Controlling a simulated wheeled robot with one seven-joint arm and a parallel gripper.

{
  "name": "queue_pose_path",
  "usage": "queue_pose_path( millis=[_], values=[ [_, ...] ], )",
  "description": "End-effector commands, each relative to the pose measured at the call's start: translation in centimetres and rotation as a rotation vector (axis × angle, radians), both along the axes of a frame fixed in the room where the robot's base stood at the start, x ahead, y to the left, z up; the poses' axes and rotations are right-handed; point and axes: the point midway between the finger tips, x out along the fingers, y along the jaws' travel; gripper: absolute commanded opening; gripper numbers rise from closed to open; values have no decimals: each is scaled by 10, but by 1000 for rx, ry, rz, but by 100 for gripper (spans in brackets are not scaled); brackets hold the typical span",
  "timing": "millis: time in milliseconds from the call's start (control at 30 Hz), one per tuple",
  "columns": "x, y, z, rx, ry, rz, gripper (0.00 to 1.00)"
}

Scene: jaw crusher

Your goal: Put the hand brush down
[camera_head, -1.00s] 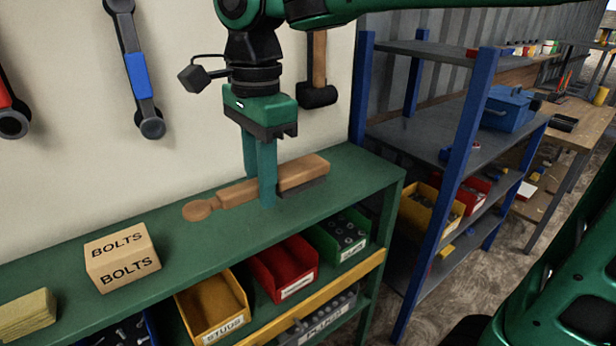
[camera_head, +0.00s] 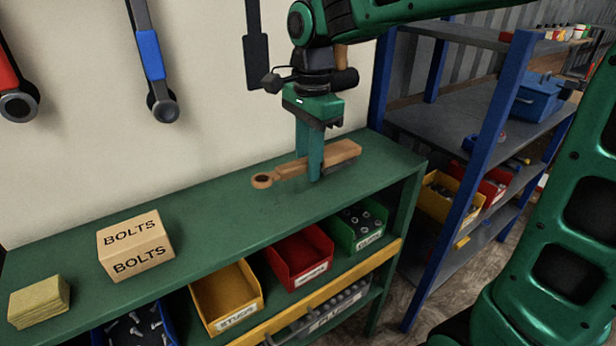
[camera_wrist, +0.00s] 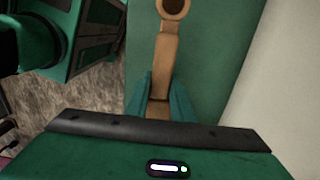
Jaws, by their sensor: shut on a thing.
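The hand brush (camera_head: 340,154) has a wooden body, dark bristles on its underside at the right, and a ringed handle end at the left. It is at the green shelf top (camera_head: 215,205), near the right end. I cannot tell whether the bristles touch the surface. My gripper (camera_head: 309,178) points down and is shut on the brush near its middle. In the wrist view the wooden handle (camera_wrist: 165,45) runs up between my green fingers (camera_wrist: 160,98), with its ring end at the top. The bristles are hidden there.
A BOLTS box (camera_head: 135,245) and a yellow sponge-like block (camera_head: 38,302) stand on the left of the shelf top. Between them and the brush the top is clear. Bins sit below, including a red one (camera_head: 300,256). A blue-posted rack (camera_head: 480,160) stands at right.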

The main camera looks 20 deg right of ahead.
Motion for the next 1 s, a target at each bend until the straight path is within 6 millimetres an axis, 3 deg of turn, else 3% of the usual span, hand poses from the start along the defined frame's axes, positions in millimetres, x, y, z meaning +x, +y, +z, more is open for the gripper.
queue_pose_path(
  millis=[400,767,800,867,1000],
  values=[
    [2,-2,-40,0,1,0,0],
    [2,-2,-43,0,0,1,0],
    [2,-2,-44,0,0,1,26],
    [2,-2,-44,0,0,1,40],
    [2,-1,-44,0,0,2,40]
  ],
)
